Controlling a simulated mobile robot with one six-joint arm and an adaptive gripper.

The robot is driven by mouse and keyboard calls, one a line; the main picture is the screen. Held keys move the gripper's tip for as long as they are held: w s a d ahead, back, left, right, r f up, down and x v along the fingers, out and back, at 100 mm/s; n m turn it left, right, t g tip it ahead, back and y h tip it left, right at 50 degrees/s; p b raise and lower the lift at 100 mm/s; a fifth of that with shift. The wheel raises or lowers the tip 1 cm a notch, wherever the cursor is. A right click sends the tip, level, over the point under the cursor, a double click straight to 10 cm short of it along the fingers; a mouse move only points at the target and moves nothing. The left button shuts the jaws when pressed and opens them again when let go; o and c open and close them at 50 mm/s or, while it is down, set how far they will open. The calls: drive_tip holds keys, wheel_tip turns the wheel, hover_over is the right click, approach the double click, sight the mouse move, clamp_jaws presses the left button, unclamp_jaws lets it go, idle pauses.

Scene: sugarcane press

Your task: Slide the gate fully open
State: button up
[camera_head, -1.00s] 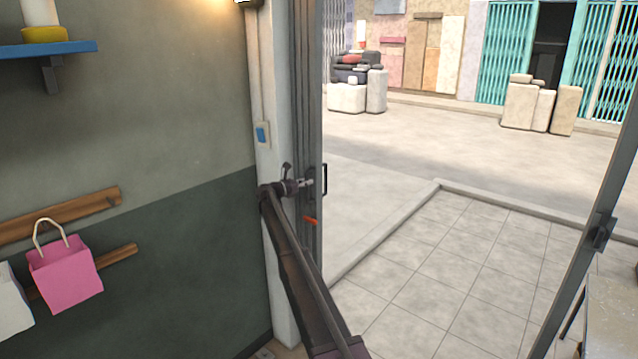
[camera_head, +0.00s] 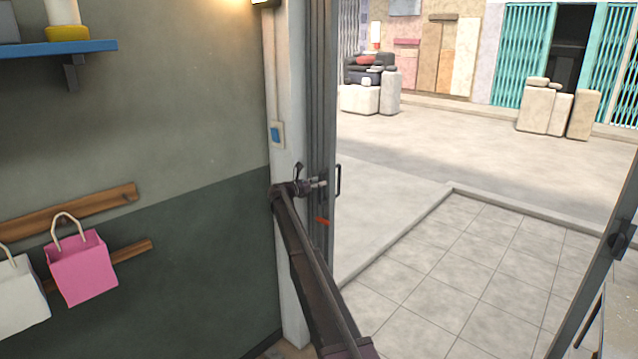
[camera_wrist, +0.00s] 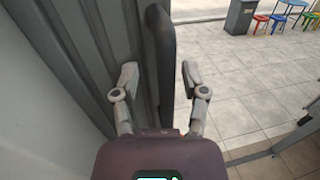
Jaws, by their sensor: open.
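The grey metal gate (camera_head: 322,100) stands as a narrow folded stack against the pale post at the left of the doorway. Its dark upright handle (camera_head: 338,180) shows on its right edge, and in the wrist view the handle (camera_wrist: 160,50) is a thick dark bar. My gripper (camera_head: 318,184) is at handle height beside it. In the wrist view my gripper (camera_wrist: 160,82) is open, one finger on each side of the bar. The right finger is apart from it; whether the left one touches the gate I cannot tell.
The tiled doorway floor (camera_head: 450,270) is wide and clear. A grey frame with a dark latch (camera_head: 620,240) stands at the right. On the left wall hang a pink bag (camera_head: 82,267) and a white bag (camera_head: 20,295), under a blue shelf (camera_head: 60,48).

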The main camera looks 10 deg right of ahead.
drive_tip(key=v, duration=1.1)
drive_tip(key=shift+a, duration=0.35)
drive_tip(key=s+d+f+m+g+y, duration=0.15)
drive_tip(key=s+f+m, duration=0.25)
drive_tip(key=s, duration=0.5)
drive_tip(key=s+d+f+m+g+y, duration=0.1)
drive_tip(key=s+d+f+m+y, duration=0.15)
drive_tip(key=s, duration=0.65)
drive_tip(key=s+d+f+m+g+y, duration=0.1)
drive_tip(key=s+f+m+g+y, duration=0.2)
drive_tip(key=s, duration=0.6)
drive_tip(key=s+a+f+m+y, duration=0.2)
drive_tip(key=s+m+y, duration=0.1)
drive_tip(key=s, duration=0.7)
drive_tip(key=s+a+f+m+g+y+p, duration=0.1)
drive_tip(key=s+m, duration=0.4)
drive_tip(key=s, duration=0.5)
drive_tip(key=s+a+f+m+y, duration=0.4)
drive_tip(key=s+m+y, duration=0.1)
drive_tip(key=s, duration=0.5)
drive_tip(key=shift+s+y+p, duration=0.3)
drive_tip(key=shift+s+p, duration=0.05)
drive_tip(key=shift+p, duration=0.05)
drive_tip(key=shift+f, duration=0.15)
